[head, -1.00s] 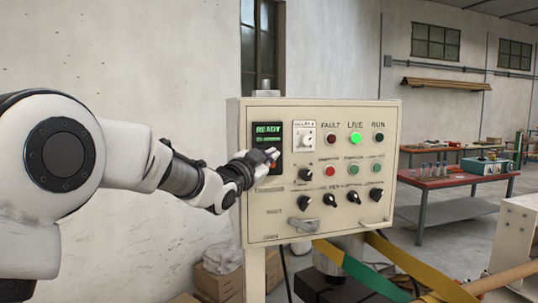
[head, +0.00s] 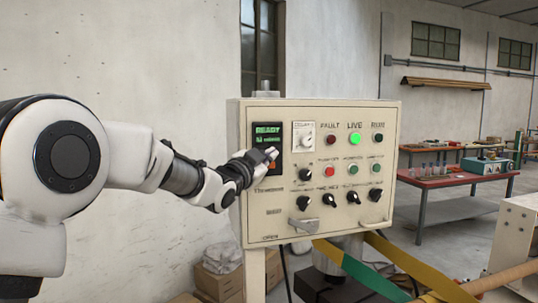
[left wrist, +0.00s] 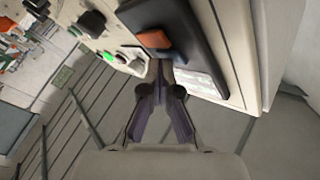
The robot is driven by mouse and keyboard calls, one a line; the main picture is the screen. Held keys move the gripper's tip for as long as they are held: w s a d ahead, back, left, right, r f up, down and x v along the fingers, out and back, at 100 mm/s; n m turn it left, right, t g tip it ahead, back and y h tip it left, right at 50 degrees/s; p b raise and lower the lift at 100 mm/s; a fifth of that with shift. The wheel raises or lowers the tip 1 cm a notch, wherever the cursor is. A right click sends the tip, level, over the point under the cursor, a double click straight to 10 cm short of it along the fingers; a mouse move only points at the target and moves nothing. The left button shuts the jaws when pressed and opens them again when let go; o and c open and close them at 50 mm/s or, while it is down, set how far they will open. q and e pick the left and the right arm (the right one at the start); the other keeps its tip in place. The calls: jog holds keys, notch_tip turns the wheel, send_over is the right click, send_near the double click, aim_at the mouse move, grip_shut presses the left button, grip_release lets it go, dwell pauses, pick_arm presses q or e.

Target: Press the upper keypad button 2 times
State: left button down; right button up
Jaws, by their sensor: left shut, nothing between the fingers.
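The keypad is a dark panel (head: 262,131) with a lit green READY display, at the upper left of the cream control box. My left gripper (head: 273,154) is shut and empty, in front of the keypad's lower part, and hides part of it. In the left wrist view the shut fingertips (left wrist: 160,66) point toward the box, just beside the dark keypad (left wrist: 205,52). An orange button (left wrist: 182,42) stands out on it. I cannot tell whether the fingertips touch anything. The upper button cannot be made out clearly in the head view. My right gripper is out of view.
The control box (head: 330,225) carries lamps, knobs and a white dial plate (head: 303,136) right of the keypad; the green LIVE lamp (head: 355,139) is lit. Cartons (head: 218,283) lie below. A red table (head: 440,181) stands at the right. Bare wall is at the left.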

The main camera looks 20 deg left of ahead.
pick_arm(q)
jog(key=shift+s+d+f+b, duration=0.2)
jog(key=shift+s+b, duration=0.05)
jog(key=shift+b, duration=0.2)
jog(key=shift+s+d+r, duration=0.1)
jog(key=shift+s+d, duration=0.15)
jog(key=shift+s, duration=0.15)
jog(key=shift+b, duration=0.35)
jog(key=s+d+b, duration=0.1)
jog(key=s, duration=0.1)
jog(key=s+d+b, duration=0.1)
jog(key=s+b, duration=0.1)
jog(key=shift+d, duration=0.4)
